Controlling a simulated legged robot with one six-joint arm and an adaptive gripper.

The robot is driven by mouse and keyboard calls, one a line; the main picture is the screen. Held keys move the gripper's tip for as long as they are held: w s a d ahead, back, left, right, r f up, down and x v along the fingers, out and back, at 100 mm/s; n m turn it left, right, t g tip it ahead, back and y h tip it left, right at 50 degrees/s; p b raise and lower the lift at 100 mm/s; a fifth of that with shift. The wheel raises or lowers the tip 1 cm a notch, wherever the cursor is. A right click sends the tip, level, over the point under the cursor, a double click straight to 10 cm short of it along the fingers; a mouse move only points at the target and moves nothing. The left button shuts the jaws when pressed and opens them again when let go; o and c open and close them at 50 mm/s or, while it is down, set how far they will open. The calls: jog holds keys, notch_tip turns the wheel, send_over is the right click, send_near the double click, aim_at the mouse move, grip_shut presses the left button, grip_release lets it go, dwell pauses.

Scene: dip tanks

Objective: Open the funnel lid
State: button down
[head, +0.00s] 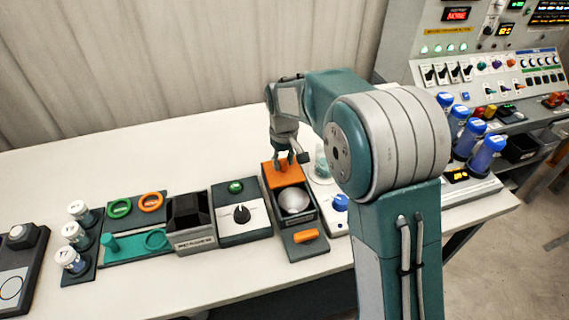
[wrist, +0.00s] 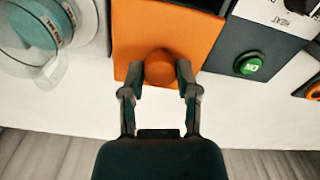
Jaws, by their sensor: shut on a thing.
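The funnel lid (head: 279,175) is an orange plate at the back of a dark box. Beside it, nearer the front, a round silver funnel bowl (head: 294,201) lies uncovered. In the wrist view the orange lid (wrist: 190,32) fills the top middle, with a round orange knob (wrist: 159,68) on it. My gripper (wrist: 160,75) has its two fingers on either side of the knob, shut on it. In the head view my gripper (head: 292,160) reaches down onto the lid from behind. The fingertips' exact contact is partly hidden by the knob.
An orange handle (head: 306,236) lies at the box's front. A dial unit with a green button (head: 236,187) stands to the left. A clear vessel (head: 322,165) and a blue knob (head: 340,202) are close on the right. The white table (head: 120,165) is bare behind the units.

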aim_at(283, 163)
jog(key=shift+s+f, duration=0.1)
jog(key=shift+f, duration=0.05)
jog(key=shift+c, duration=1.7)
grip_release()
notch_tip(283, 163, up, 12)
jog(key=shift+a, duration=0.1)
